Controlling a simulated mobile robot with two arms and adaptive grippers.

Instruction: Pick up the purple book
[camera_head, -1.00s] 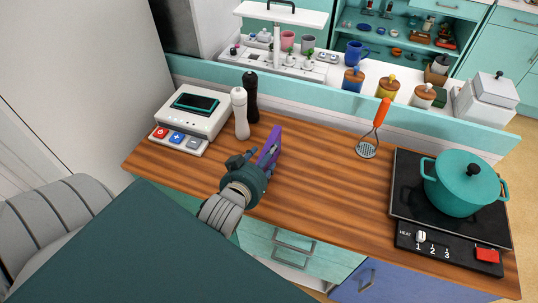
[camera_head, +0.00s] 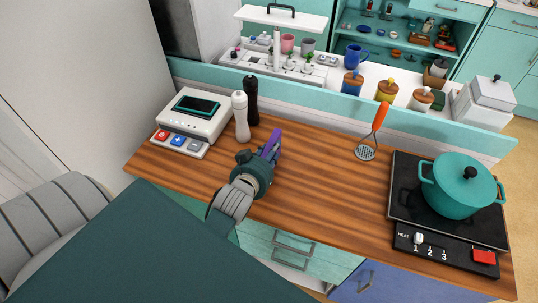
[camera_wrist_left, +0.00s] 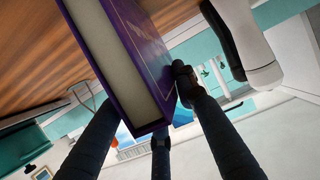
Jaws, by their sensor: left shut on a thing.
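The purple book (camera_head: 276,141) is at the left part of the wooden counter, mostly hidden behind my left gripper (camera_head: 267,153) in the head view. In the left wrist view the purple book (camera_wrist_left: 147,42) fills the upper middle, with its pale page edges and purple cover showing. The dark fingers of my left gripper (camera_wrist_left: 146,108) are shut on the book from both sides. I cannot tell whether the book still touches the counter. My right gripper is not in view.
White and black mills (camera_head: 241,116) stand close behind the book, beside a white device (camera_head: 192,122) with coloured buttons. A masher with an orange handle (camera_head: 378,122) and a teal pot (camera_head: 459,187) on a black hob are to the right. The middle counter is clear.

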